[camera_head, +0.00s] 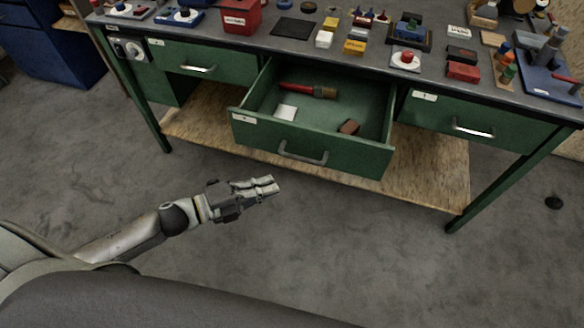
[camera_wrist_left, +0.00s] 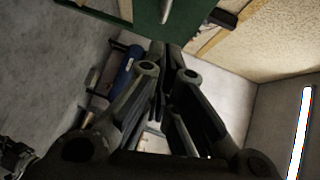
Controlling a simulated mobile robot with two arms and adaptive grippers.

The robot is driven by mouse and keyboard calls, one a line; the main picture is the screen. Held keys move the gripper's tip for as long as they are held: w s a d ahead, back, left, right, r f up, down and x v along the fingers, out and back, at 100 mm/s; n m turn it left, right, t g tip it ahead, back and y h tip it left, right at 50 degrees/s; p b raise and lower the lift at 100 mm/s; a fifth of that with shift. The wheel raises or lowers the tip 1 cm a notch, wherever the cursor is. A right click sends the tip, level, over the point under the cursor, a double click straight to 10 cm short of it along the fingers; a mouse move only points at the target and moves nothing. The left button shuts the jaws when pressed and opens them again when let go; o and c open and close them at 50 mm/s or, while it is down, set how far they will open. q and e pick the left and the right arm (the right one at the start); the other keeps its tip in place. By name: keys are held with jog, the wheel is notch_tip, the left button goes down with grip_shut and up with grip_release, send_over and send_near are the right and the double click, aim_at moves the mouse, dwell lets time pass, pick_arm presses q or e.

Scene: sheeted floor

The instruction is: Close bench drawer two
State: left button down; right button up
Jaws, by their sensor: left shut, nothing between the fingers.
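The middle drawer (camera_head: 262,139) of the green bench stands pulled out toward me, with a silver bar handle (camera_head: 303,156) on its front. Inside lie a red-handled brush (camera_head: 308,91), a white block (camera_head: 285,112) and a brown block (camera_head: 349,126). My left gripper (camera_head: 268,187) is in front of the drawer and lower left of its handle, apart from it. It is shut and empty. In the left wrist view the left gripper's fingers (camera_wrist_left: 165,75) lie close together below a green panel with part of a handle (camera_wrist_left: 166,10). My right gripper is not in view.
The left drawer (camera_head: 180,58) and right drawer (camera_head: 500,126) sit flush in the bench. The bench top (camera_head: 270,45) carries many small items. A wooden lower shelf (camera_head: 420,190) lies under the drawers.

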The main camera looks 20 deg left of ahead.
pick_arm(q)
jog(key=w+d+f, duration=0.1)
jog(key=w+d, duration=0.3)
jog(key=w, duration=0.3)
jog(key=shift+w+f+p, duration=0.3)
jog(key=shift+w+p, duration=0.05)
jog(key=shift+p, duration=0.05)
jog(key=shift+d, duration=0.1)
